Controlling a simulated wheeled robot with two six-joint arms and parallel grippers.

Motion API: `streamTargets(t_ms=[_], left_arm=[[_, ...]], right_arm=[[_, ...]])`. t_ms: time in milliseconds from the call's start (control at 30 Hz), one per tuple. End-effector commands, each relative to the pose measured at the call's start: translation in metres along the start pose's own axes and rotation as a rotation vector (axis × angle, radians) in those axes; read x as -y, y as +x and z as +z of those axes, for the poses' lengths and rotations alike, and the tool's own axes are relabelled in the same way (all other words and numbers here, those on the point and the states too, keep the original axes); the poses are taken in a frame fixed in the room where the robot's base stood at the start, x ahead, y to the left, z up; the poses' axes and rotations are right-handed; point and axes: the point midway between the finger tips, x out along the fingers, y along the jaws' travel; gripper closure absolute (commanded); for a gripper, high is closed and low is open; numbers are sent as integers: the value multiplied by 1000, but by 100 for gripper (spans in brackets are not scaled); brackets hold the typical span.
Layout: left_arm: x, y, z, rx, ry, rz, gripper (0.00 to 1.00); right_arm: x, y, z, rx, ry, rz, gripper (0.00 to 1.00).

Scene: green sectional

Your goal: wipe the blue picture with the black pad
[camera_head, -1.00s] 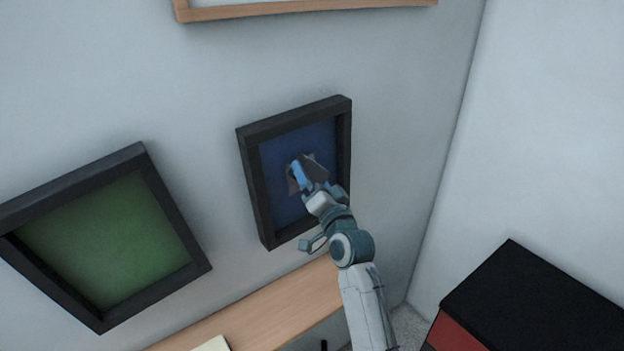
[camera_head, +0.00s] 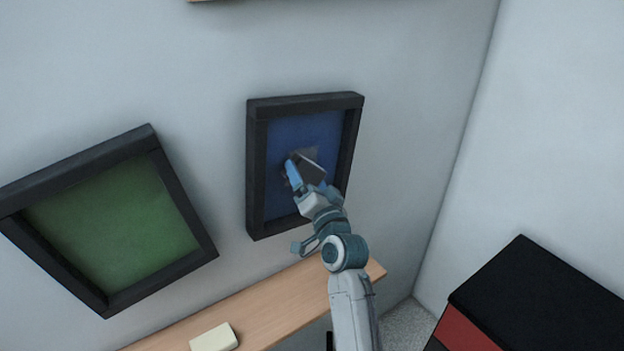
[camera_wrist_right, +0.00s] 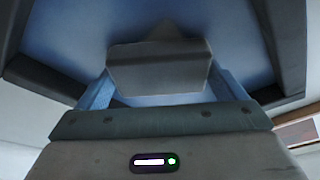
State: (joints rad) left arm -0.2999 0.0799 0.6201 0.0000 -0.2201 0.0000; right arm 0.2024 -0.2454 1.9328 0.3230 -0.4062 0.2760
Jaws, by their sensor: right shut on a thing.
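The blue picture (camera_head: 285,135) hangs on the wall in a black frame, nearly upright in the head view. My right gripper (camera_head: 306,174) is in front of its middle, shut on the black pad (camera_head: 313,166). In the right wrist view the pad (camera_wrist_right: 160,68) looks dark grey and sits between the two blue fingers, close against the blue surface. I cannot tell for sure whether it touches. A greyish patch (camera_head: 306,152) shows on the blue just above the pad; the gripper and pad hide part of the picture. My left gripper is not in view.
A green picture (camera_head: 115,225) in a black frame hangs tilted on the left. Below is a wooden shelf (camera_head: 270,307) with a cream block (camera_head: 213,338). A black and red box-like piece (camera_head: 540,300) stands at lower right. The wall right of the blue picture is bare.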

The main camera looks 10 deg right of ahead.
Motion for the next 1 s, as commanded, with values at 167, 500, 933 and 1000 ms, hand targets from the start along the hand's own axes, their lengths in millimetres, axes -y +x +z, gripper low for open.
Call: streamTargets(t_ms=[167,500,933,1000], left_arm=[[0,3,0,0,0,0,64],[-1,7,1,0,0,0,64],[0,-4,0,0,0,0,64],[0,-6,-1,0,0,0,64]], right_arm=[[15,-3,14,2,24,2,28],[33,-7,27,2,22,4,28],[18,1,16,3,20,4,28],[13,3,13,3,21,4,28]])
